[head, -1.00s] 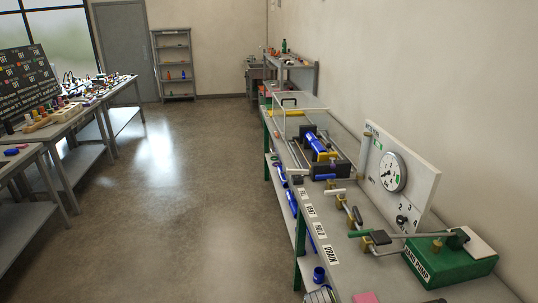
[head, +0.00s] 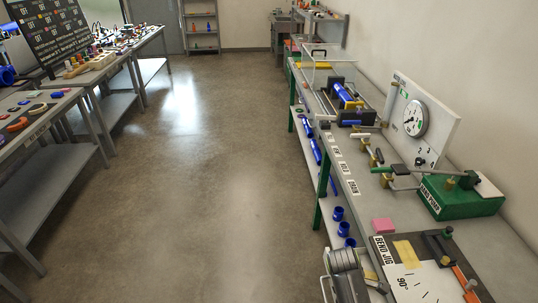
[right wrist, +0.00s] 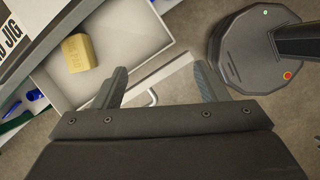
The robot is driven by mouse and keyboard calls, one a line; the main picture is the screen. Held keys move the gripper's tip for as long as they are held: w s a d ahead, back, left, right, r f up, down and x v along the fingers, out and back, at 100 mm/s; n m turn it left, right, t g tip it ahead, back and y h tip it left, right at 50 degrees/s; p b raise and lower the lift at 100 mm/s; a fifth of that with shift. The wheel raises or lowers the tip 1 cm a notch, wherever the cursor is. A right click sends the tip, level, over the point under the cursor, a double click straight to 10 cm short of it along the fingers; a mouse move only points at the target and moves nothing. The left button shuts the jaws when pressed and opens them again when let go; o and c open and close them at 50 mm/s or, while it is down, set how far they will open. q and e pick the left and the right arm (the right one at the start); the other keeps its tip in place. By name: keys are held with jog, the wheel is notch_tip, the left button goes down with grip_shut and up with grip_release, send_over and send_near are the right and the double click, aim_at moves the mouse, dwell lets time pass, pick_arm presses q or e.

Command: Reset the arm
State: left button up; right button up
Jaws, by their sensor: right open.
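The bend jig (head: 405,274) lies on the bench at the lower right of the head view. It has a white angle plate, a dark arm piece (head: 438,246) and an orange bar (head: 465,284). My right gripper (right wrist: 160,68) is open and empty in the right wrist view, its two fingers apart over the front edge of an open drawer (right wrist: 142,32). A yellow block (right wrist: 78,52) lies in that drawer, beyond the left finger. A corner of the jig's label shows at the top left there. My left gripper is not in view.
A green hand pump (head: 458,200), a gauge board (head: 440,125) and a pink block (head: 383,225) stand on the bench. Blue couplings (head: 338,213) sit on the lower shelf. Tables with parts line the left; the floor (head: 195,200) between is clear.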

jog(key=s+d+r+m+t+y, duration=0.1)
jog(key=s+d+m, duration=0.2)
jog(key=s+m, duration=0.15)
jog(key=s+d+r+m+t, duration=0.1)
jog(key=s+d+m, duration=0.2)
jog(key=s, duration=0.3)
jog(key=s+d+r+m+t, duration=0.1)
jog(key=s+r+m+t, duration=0.2)
jog(key=s+r+m, duration=0.5)
notch_tip(320, 180, down, 33)
jog(key=s+d+n+g+y+b, duration=0.1)
jog(key=s+d+n+g+b, duration=0.15)
jog(key=b, duration=0.55)
pick_arm(q)
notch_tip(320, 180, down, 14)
jog(key=b, duration=0.6)
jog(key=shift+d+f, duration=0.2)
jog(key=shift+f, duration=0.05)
pick_arm(e)
jog(key=s+a+f, duration=0.1)
jog(key=s+f, duration=0.6)
jog(key=f, duration=0.3)
jog(key=s+a+f, duration=0.1)
jog(key=s+f, duration=0.7)
jog(key=f, duration=0.3)
jog(key=shift+f+y, duration=0.15)
jog(key=shift+y, duration=0.25)
